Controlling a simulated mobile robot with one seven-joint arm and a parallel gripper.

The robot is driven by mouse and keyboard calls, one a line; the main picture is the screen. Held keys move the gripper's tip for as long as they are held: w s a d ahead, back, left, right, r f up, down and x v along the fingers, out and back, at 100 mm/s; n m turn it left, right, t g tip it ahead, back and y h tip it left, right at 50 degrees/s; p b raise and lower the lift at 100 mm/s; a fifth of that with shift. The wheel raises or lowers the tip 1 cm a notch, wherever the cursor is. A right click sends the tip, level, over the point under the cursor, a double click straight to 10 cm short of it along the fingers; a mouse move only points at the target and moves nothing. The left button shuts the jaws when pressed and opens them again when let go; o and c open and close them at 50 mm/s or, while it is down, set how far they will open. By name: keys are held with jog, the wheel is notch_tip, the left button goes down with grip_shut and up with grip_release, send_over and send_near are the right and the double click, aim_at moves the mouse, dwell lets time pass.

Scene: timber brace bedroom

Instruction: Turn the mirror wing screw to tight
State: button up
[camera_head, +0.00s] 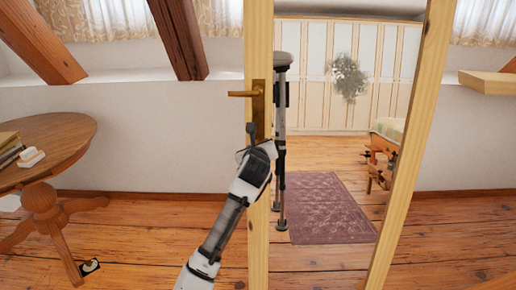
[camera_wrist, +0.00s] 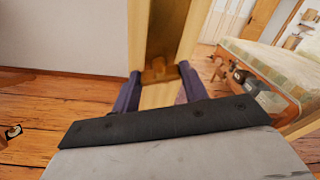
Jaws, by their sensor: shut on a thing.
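The mirror is a tall pale wooden frame (camera_head: 258,215) with glass that reflects the room. The wing screw (camera_head: 257,93) is brass, on the frame's left post, with its lever pointing left and about level. In the wrist view the brass piece (camera_wrist: 158,73) sits between my two dark fingers, in front of the pale post. My gripper (camera_head: 252,132) reaches up to the post from below in the head view. In the wrist view my gripper (camera_wrist: 160,82) is shut on the wing screw. The exact finger contact is partly hidden.
A round wooden table (camera_head: 65,140) with books (camera_head: 10,150) stands at the left. The plank floor (camera_head: 120,235) between table and mirror is mostly clear. A small dark object (camera_head: 89,267) lies by the table's foot. The glass shows a purple rug, a bed and my column.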

jog(key=shift+m+y, duration=0.3)
jog(key=shift+m, duration=1.1)
jog(key=o, duration=1)
jog(key=b+v, duration=0.2)
jog(key=v, duration=1.1)
jog(key=shift+s+r, duration=0.15)
jog(key=shift+s, duration=0.25)
